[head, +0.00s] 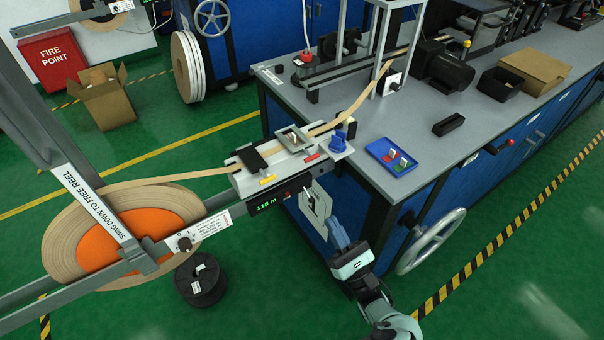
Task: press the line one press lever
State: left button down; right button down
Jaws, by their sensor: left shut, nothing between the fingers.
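My left gripper (336,222), with blue fingers, is shut and empty. It is low in front of the bench's near left corner, its fingertips pointing up beside a pale plate (318,206) on the bench's side. A small dark lever or toggle (307,194) shows at this plate's upper left, apart from the fingertips in the picture. I cannot read a line-one label on either. My right gripper is not in view.
The tape reel (62,235) stands left, its tape running through a guide block (290,160) to the grey bench (385,125). A blue tray (391,156) sits near the bench edge. A handwheel (432,241) is right of my gripper. Green floor is clear at lower right.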

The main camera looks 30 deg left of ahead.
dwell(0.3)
